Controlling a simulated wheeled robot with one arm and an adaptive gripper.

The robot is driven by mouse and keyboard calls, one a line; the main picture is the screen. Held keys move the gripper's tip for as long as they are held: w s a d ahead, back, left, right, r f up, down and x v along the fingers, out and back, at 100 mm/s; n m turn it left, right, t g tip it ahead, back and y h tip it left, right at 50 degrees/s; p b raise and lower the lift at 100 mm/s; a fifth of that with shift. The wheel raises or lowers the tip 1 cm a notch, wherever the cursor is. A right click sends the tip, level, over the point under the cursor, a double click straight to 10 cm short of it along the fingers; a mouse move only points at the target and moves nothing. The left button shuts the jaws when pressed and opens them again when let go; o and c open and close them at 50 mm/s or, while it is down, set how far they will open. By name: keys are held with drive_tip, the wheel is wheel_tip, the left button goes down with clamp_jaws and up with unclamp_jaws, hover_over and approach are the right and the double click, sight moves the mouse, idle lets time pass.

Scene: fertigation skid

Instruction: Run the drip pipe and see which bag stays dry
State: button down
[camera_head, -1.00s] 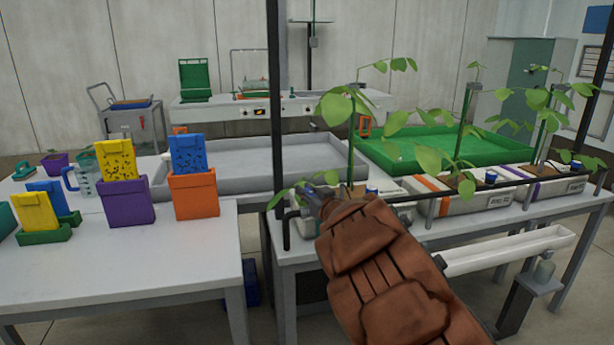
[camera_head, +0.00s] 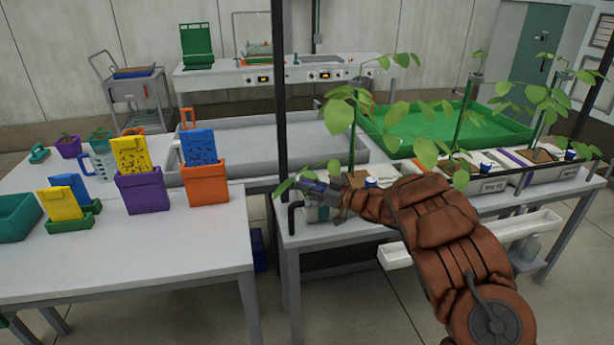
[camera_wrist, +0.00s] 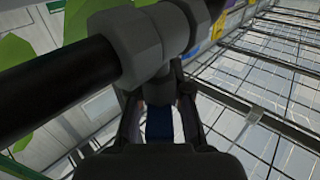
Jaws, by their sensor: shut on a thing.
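The black drip pipe (camera_head: 525,171) runs along the front of the grow bags on the right-hand bench. In the wrist view the pipe (camera_wrist: 55,88) enters a grey fitting (camera_wrist: 135,45) close in front of me. My gripper (camera_head: 322,194) is at the pipe's left end. In the wrist view my gripper (camera_wrist: 158,112) is shut on a blue valve handle (camera_wrist: 158,123) below the fitting. The middle bag (camera_head: 495,184) and right bag (camera_head: 560,172) hold leafy plants and have blue-topped parts. My arm partly hides the left bag. I cannot tell whether water flows.
A white gutter (camera_head: 520,226) hangs below the bench front. A black upright post (camera_head: 281,110) stands left of my gripper. The left table carries a purple pot (camera_head: 142,190), an orange pot (camera_head: 205,184) and a clear jug (camera_head: 102,165). A green tray (camera_head: 410,128) lies behind the bags.

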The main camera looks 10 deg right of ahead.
drive_tip(key=shift+s+a+n+g+y+p, duration=0.15)
drive_tip(key=shift+n+g+y+p, duration=0.4)
drive_tip(key=shift+n+g+y, duration=0.6)
drive_tip(key=shift+s+f+n+g+y, duration=0.15)
drive_tip(key=shift+n+g, duration=0.1)
drive_tip(key=shift+g, duration=0.25)
drive_tip(key=shift+s+r+n+g+y, duration=0.1)
drive_tip(key=shift+n+g, duration=0.1)
drive_tip(key=shift+g, duration=0.25)
drive_tip(key=shift+n+g, duration=0.3)
drive_tip(key=shift+g, duration=0.1)
drive_tip(key=c, duration=1.1)
unclamp_jaws()
drive_tip(key=v, duration=1.2)
drive_tip(key=shift+w+f, duration=0.1)
